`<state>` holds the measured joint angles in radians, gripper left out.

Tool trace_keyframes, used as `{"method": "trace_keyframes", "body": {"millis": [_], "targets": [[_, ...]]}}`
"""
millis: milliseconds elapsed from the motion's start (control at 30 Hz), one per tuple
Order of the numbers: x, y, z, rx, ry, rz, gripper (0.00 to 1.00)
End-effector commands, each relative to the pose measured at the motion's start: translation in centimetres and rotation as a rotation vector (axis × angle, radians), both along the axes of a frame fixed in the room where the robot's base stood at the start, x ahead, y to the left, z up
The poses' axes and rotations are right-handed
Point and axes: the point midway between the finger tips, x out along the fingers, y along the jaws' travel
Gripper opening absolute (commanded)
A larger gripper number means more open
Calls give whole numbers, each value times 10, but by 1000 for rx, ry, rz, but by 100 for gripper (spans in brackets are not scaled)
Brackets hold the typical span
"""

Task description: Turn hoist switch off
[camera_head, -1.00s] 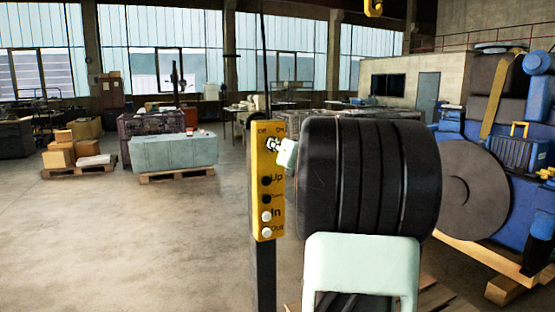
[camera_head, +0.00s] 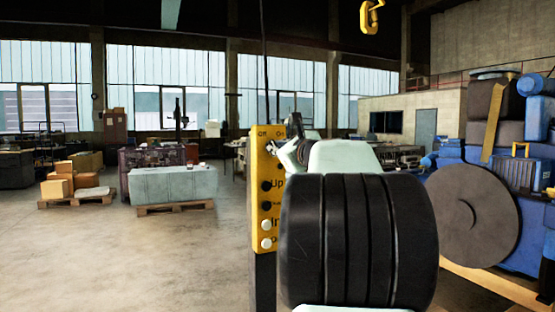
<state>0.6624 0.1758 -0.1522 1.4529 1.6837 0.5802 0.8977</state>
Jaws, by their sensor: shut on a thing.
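The yellow hoist control pendant (camera_head: 264,205) stands left of my arm, upright on a dark post. Its top carries "Off" on the left and "On" on the right, with the small hoist switch (camera_head: 270,146) just below them. My gripper (camera_head: 277,148) reaches in from the right at the pendant's top, its fingers shut at the switch. The fingers cover much of the switch, so its exact setting is hard to tell. Below are dark and white buttons, with "Up" and "In" readable and lower labels partly cut off by my arm.
A dark cable (camera_head: 265,60) runs up from the pendant. A yellow hook (camera_head: 371,16) hangs at the top. A blue engine (camera_head: 515,215) with a grey disc stands at right. Pallets with boxes (camera_head: 62,185) and a grey block (camera_head: 172,186) stand at left; the floor between is clear.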

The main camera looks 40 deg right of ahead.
Motion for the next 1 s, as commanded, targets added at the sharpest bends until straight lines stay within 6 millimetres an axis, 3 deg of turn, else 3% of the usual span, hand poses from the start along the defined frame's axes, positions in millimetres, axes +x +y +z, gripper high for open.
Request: {"method": "trace_keyframes", "body": {"millis": [400, 967, 1000], "targets": [[0, 0, -2, -184, 46, 0, 0], [0, 0, -1, -210, 52, 0, 0], [0, 0, -1, -210, 52, 0, 15]]}}
